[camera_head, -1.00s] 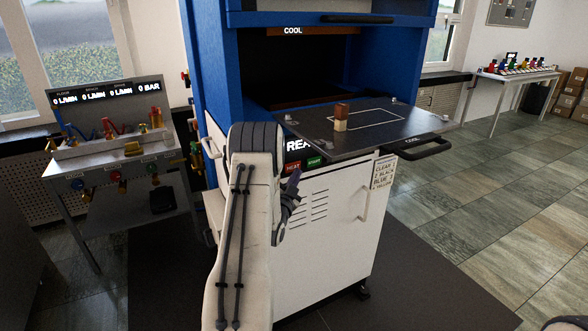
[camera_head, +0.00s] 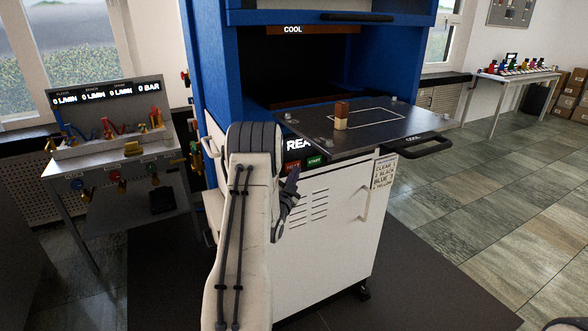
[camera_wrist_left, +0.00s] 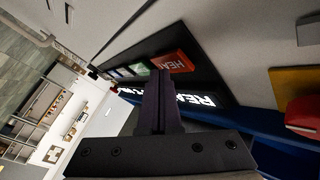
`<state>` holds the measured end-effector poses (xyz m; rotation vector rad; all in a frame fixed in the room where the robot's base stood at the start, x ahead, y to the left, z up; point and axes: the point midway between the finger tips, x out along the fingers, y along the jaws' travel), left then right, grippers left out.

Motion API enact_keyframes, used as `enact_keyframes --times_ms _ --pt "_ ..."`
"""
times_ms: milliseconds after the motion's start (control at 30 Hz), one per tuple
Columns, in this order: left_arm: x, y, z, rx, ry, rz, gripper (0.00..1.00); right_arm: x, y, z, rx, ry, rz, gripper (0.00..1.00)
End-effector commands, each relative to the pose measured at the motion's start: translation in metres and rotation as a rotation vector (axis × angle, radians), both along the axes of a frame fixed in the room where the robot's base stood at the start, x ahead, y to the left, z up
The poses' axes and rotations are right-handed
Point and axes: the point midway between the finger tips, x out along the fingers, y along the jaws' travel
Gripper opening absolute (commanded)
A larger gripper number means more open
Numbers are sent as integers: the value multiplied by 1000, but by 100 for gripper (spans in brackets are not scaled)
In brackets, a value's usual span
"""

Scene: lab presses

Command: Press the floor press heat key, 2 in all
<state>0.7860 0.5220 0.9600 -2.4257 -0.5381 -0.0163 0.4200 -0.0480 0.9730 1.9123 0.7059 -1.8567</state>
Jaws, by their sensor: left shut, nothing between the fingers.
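The floor press (camera_head: 225,90) is a blue-framed machine with a white lower cabinet. Its red heat key (camera_head: 293,167) sits on the black panel under the platen, beside the green START key (camera_head: 315,161) and a lit display whose text is partly hidden by my arm. My left gripper (camera_head: 294,174) is shut and empty, with its tips just below the heat key. In the left wrist view the heat key (camera_wrist_left: 174,62) shows just beyond the dark fingers (camera_wrist_left: 158,82). I cannot tell whether they touch. My right gripper is out of view.
A dark platen (camera_head: 375,125) with a small brown-and-cream block (camera_head: 341,116) and a black handle juts out above the panel. A red knob on yellow (camera_wrist_left: 303,113) shows in the wrist view. A valve bench (camera_head: 115,155) stands left. Open floor lies right.

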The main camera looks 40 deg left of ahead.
Motion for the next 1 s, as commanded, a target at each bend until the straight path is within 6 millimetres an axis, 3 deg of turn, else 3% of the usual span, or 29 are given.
enact_keyframes --times_ms 1000 --pt "3 8 0 0 -1 1 0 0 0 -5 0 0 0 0"
